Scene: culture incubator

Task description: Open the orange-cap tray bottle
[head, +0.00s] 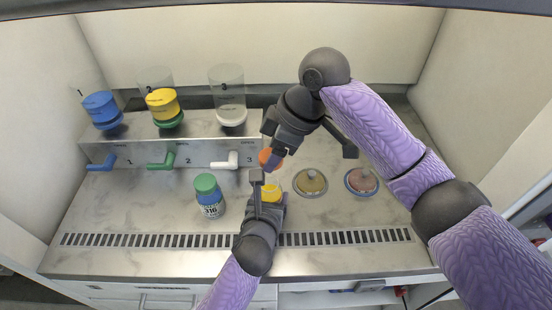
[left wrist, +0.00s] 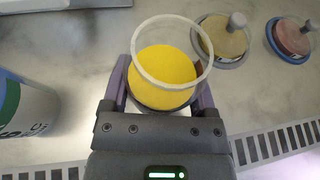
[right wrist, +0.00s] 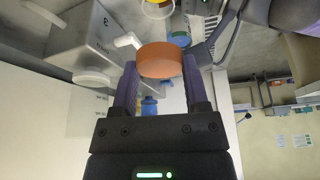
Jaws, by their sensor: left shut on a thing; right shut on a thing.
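The tray bottle (head: 271,190), with yellow contents, is at the middle front of the worktop. Its open round rim and yellow inside show in the left wrist view (left wrist: 165,78). My left gripper (head: 268,196) is shut around the bottle, a finger on each side. The orange cap (head: 270,158) is off the bottle, held just above and behind it in the head view. My right gripper (head: 269,163) is shut on the cap, which shows between its fingers in the right wrist view (right wrist: 160,60). The left gripper partly hides the bottle in the head view.
A green-capped bottle (head: 209,196) stands left of my left gripper. Two round dishes (head: 310,182) (head: 361,181) lie to the right. Behind is a dispenser block (head: 190,135) with blue, green and white taps. A slotted vent (head: 150,240) runs along the front.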

